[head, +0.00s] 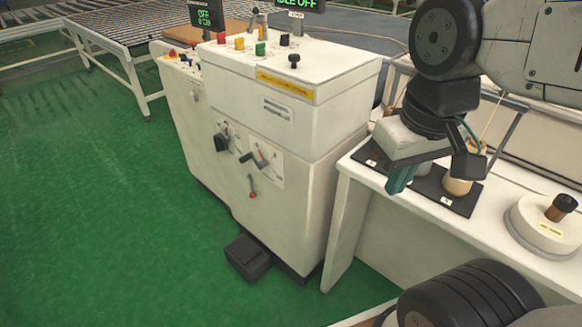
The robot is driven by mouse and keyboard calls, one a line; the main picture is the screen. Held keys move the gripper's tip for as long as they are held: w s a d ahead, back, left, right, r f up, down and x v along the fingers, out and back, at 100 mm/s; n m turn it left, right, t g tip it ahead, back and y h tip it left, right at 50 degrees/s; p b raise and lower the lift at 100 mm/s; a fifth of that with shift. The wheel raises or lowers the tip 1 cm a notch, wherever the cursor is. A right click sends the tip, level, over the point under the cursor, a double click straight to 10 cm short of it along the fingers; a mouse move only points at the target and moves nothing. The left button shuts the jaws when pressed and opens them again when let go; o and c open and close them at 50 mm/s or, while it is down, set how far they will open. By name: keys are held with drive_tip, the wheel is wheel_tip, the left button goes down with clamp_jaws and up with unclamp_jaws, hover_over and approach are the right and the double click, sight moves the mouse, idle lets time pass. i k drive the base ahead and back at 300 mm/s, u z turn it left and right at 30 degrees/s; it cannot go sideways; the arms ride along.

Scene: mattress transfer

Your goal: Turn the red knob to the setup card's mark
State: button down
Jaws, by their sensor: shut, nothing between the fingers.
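My gripper (398,182), with teal fingers, is at the right of the head view, over the white side table (349,190). It is shut and empty, apart from the machine's controls. The white machine (318,125) stands left of it. A small red control (221,38) is on its top, and a red-ended handle (252,192) is low on its front. Another red control (172,52) is on the lower left panel. I cannot tell which is the red knob. A small printed card (278,109) is on the front; its text is unreadable, and I cannot identify the setup card.
Two black-handled dials (222,141) (250,156) sit on the machine's front. A black pedal (247,257) stands on the green floor. Open floor (90,200) lies left.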

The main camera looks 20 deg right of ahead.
sight(221, 38)
drive_tip(key=k, duration=0.6)
drive_tip(key=u, duration=0.6)
drive_tip(key=i, duration=0.6)
drive_tip(key=u, duration=0.65)
drive_tip(key=i, duration=1.5)
drive_tip(key=z, duration=0.65)
